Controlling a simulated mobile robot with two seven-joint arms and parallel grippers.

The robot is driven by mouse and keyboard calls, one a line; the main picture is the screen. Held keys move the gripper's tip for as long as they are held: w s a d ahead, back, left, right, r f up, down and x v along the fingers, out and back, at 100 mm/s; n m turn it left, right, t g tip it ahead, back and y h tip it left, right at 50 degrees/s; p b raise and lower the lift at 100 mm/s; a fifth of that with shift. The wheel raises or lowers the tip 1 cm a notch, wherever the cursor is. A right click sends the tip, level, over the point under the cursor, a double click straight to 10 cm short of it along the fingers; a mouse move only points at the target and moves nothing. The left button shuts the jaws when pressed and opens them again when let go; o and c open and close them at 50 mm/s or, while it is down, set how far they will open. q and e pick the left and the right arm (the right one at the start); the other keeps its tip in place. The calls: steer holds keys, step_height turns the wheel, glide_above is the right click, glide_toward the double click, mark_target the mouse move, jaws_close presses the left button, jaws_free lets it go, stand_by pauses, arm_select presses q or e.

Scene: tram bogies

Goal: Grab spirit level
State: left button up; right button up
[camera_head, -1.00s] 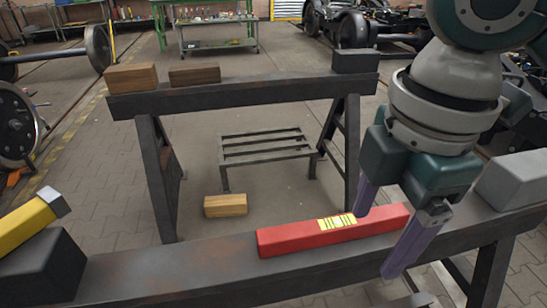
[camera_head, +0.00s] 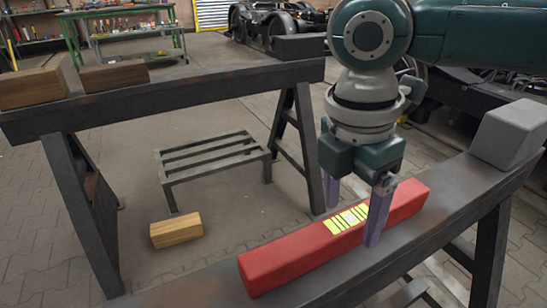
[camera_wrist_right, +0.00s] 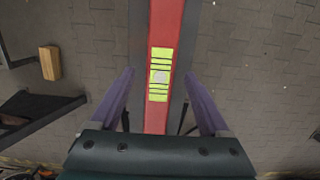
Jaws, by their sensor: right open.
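The red spirit level (camera_head: 290,258) with its yellow vial window lies along the dark metal beam (camera_head: 440,218) in the head view. It also shows in the right wrist view (camera_wrist_right: 158,118), running up the picture between the fingers. My right gripper (camera_head: 352,215) is open, with one purple finger on the near side of the level and the other on its far side, close to the vial window. In the right wrist view the fingers (camera_wrist_right: 160,100) stand apart from the level on both sides. My left gripper is not in view.
A grey block (camera_head: 510,135) sits on the right part of the beam. A second trestle (camera_head: 200,95) behind carries wooden blocks (camera_head: 115,74). A low slatted stand (camera_head: 212,155) and a wooden block (camera_head: 176,230) are on the floor between.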

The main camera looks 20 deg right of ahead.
step_height(320, 180, down, 2)
steer(key=shift+d+f, duration=0.15)
steer(key=shift+f, duration=0.1)
jaws_close()
stand_by(0.6)
